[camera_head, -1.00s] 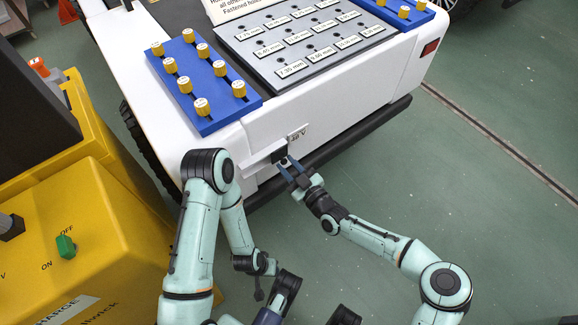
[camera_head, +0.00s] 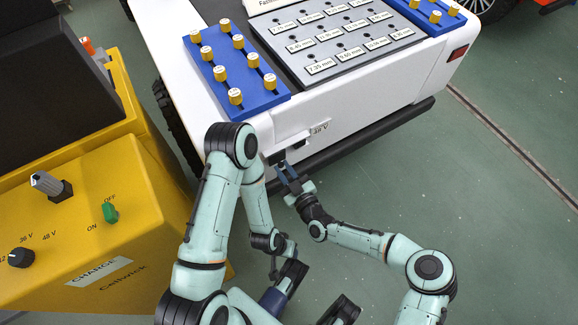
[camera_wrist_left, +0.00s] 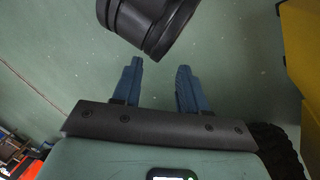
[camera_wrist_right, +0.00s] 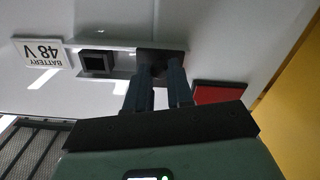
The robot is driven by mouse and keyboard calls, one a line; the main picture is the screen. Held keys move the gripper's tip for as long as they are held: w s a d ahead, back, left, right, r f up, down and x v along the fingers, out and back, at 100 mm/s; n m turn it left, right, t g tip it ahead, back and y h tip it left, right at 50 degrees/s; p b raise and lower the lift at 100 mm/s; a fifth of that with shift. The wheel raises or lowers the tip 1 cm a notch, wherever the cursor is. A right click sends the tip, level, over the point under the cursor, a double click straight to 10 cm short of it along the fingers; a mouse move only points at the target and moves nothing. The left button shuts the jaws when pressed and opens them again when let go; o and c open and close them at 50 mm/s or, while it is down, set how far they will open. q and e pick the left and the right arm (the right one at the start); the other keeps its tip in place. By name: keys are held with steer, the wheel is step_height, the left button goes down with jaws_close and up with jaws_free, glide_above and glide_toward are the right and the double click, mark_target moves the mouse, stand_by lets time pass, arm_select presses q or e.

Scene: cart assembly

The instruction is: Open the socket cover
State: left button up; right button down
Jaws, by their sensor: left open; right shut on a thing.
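The dark socket cover (camera_wrist_right: 160,60) shows in the right wrist view on the white cart front, beside a dark square socket (camera_wrist_right: 97,63) that is uncovered. My right gripper (camera_wrist_right: 160,75) has its fingers closed on the cover; its grip is partly hidden by the fingers. In the head view, my right gripper (camera_head: 282,166) is at the cart's lower edge, left of the 48 V label (camera_head: 320,128), and the cover is hard to make out. My left gripper (camera_wrist_left: 160,68) is open and empty in the left wrist view, above the green floor.
The white cart (camera_head: 360,105) carries blue panels with yellow knobs (camera_head: 235,70) and a grey hole plate (camera_head: 330,40). A dark bumper (camera_head: 370,132) runs below its front. A yellow charger box (camera_head: 110,215) stands at left.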

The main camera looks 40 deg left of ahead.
steer(key=c, duration=1)
jaws_free()
steer(key=shift+d, duration=0.15)
arm_select(q)
steer(key=s+r+p, duration=0.1)
steer(key=s+d+r, duration=0.1)
steer(key=shift+s+d+g+h+p, duration=0.15)
steer(key=shift+s+g+h+p, duration=0.15)
steer(key=shift+s+g+p, duration=0.1)
arm_select(e)
steer(key=v, duration=1.3)
steer(key=shift+s+d+f, duration=0.1)
